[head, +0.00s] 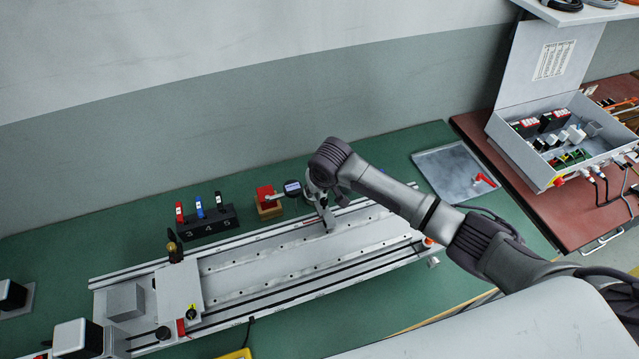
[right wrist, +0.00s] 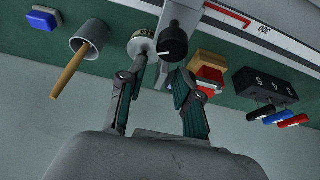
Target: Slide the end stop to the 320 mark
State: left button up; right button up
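The end stop (head: 327,219) is a light metal bar lying across the long rail, towards its right part, in the head view. In the right wrist view its metal body (right wrist: 182,14) shows at the top, with a black knob (right wrist: 173,43) at its near end. My right gripper (head: 321,192) is over the wall-side edge of the rail by the end stop. In the wrist view its fingers (right wrist: 160,72) are apart, with the knob just beyond the gap; I cannot tell whether they touch it. The scale shows a 300 mark (right wrist: 264,30); no 320 mark is readable. My left gripper is out of view.
A red block on a wooden base (head: 268,203) and a black rack (head: 208,223) with coloured tools stand behind the rail. A grey cup (right wrist: 91,38) with a wooden handle and a blue block (right wrist: 43,18) are nearby. A carriage plate (head: 179,295) sits at the rail's left.

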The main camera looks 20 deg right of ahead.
aim_at(324, 202)
jog(key=v, duration=1.1)
jog(key=shift+r, duration=0.2)
jog(key=shift+s, duration=0.15)
